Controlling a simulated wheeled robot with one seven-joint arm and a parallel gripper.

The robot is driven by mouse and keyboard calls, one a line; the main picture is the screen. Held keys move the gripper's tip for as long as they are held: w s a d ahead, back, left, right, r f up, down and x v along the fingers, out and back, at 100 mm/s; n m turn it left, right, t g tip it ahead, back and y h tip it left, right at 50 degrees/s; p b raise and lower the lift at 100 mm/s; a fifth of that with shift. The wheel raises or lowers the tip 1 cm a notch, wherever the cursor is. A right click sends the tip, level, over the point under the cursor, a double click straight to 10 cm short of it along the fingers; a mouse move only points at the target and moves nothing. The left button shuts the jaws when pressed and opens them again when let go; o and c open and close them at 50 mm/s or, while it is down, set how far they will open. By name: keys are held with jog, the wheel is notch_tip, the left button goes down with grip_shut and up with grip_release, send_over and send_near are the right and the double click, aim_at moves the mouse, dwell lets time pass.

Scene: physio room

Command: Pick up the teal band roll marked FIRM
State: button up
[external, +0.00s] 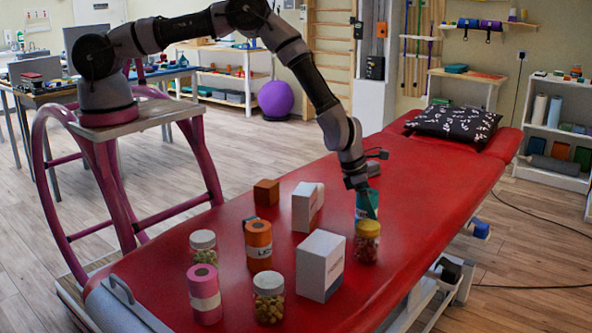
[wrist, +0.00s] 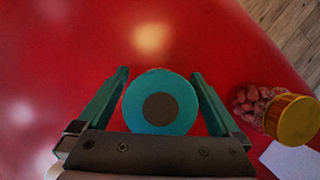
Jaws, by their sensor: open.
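The teal band roll (external: 361,207) stands upright on the red treatment table, behind the yellow-lidded jar. In the wrist view the teal roll (wrist: 160,82) shows end-on from above, with a dark round core. My gripper (external: 367,196) points down over it, partly covering it in the external view. In the wrist view my gripper (wrist: 160,73) is open, with one finger on each side of the roll. Narrow gaps seem to show between fingers and roll. No marking on the roll can be read.
The yellow-lidded jar (external: 366,246) stands close to the roll; it is at the right in the wrist view (wrist: 294,120). A large white box (external: 320,265), a smaller white box (external: 307,207), an orange roll (external: 258,246) and a pink roll (external: 204,294) stand nearer or left. Beyond is clear table.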

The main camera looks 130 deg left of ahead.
grip_shut()
jog(key=shift+r, duration=0.1)
